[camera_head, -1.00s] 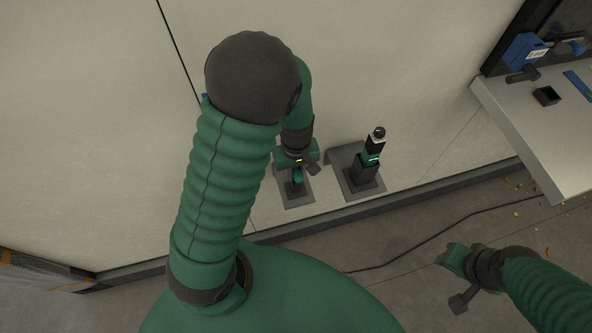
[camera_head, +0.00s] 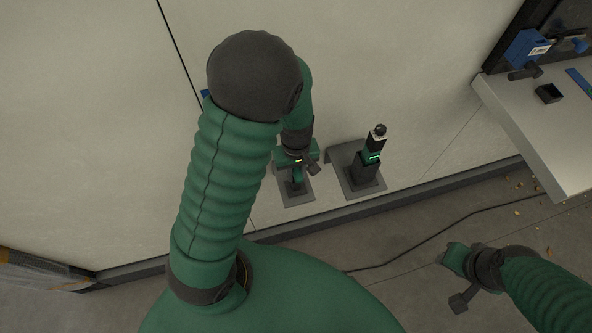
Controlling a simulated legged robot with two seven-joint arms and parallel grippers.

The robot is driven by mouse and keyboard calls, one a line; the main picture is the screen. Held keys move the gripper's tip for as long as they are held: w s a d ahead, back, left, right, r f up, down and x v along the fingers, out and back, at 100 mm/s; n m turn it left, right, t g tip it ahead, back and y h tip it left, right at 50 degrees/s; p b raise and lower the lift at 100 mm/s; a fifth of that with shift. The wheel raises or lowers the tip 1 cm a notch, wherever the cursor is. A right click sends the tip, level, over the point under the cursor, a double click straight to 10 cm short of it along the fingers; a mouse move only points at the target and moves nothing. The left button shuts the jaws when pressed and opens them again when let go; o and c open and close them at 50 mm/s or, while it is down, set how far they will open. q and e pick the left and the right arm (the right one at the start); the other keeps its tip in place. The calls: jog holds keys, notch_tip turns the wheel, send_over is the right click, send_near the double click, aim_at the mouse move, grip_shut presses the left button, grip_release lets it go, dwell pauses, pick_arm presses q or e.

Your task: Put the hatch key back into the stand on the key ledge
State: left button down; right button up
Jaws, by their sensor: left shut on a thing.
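My left arm reaches from the bottom up and over to the wall, and its gripper (camera_head: 297,172) points down over the left grey ledge plate (camera_head: 297,200). The gripper is shut on a small green and dark thing, which I take to be the hatch key; my gripper and wrist hide most of it. A dark stand (camera_head: 296,187) is on that plate, right under the gripper. I cannot tell whether the key is in it or just above it. My right gripper (camera_head: 449,257) hangs low over the floor at the right, away from the ledge; its jaws are too unclear to read.
A black upright device (camera_head: 370,158) with a green light stands on a second grey plate (camera_head: 339,156), close to the right of my left gripper. A pale table (camera_head: 540,130) at the right bears a small black box (camera_head: 548,94) and a blue device (camera_head: 526,49). A cable lies on the floor.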

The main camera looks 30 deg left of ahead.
pick_arm(q)
jog(key=shift+f, duration=0.1)
jog(key=c, duration=1.2)
grip_release()
jog(key=shift+o, duration=0.2)
notch_tip(320, 180, up, 17)
jog(key=shift+f, duration=0.1)
notch_tip(320, 180, up, 6)
jog(key=p, duration=0.6)
jog(key=shift+p, duration=0.4)
